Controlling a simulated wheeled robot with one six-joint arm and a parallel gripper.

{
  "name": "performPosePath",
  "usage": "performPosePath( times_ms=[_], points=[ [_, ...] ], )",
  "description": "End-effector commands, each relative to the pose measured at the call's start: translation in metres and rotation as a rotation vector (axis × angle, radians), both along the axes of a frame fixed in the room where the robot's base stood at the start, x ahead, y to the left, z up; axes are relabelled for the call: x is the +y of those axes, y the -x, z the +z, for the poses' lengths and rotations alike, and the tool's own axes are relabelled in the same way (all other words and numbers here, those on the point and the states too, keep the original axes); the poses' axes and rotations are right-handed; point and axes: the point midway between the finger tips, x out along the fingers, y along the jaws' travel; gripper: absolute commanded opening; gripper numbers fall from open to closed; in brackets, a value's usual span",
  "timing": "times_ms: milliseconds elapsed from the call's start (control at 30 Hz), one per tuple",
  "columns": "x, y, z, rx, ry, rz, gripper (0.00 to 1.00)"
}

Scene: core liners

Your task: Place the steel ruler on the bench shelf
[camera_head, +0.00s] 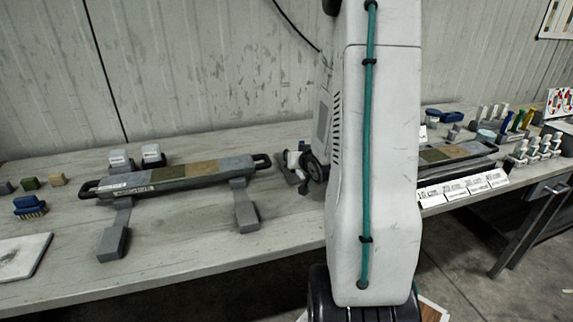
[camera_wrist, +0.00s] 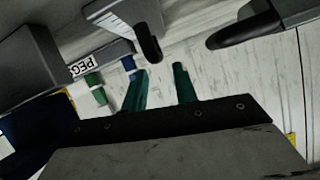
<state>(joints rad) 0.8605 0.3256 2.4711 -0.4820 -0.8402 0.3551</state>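In the wrist view, my gripper (camera_wrist: 184,50) has its two dark fingertips well apart, with only a pale surface visible between them. It is open and empty. In the head view, my arm hides the fingers. I cannot make out the steel ruler with certainty in either view. A pale grey piece with small dark marks (camera_wrist: 113,22) lies beside the left finger in the wrist view, but I cannot tell whether it is the ruler. A bench (camera_head: 175,240) runs across the head view; I cannot pick out a separate shelf.
A dark rail with screws (camera_wrist: 150,127) and green pieces (camera_wrist: 182,82) are close below the fingers. A label reads PEG (camera_wrist: 88,66). A core tray (camera_head: 180,175) stands at left on grey supports. White cards (camera_head: 462,188) and small items crowd the right.

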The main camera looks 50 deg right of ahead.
Motion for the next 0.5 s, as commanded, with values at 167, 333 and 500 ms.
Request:
performPosePath(
  times_ms=[167,333,500],
  points=[
    [-0.010,0.000,-0.008,-0.039,-0.010,-0.011,0.29],
    [-0.018,-0.017,-0.015,-0.041,-0.010,-0.010,0.29],
    [-0.027,-0.035,-0.022,-0.041,-0.010,-0.010,0.29]
  ],
)
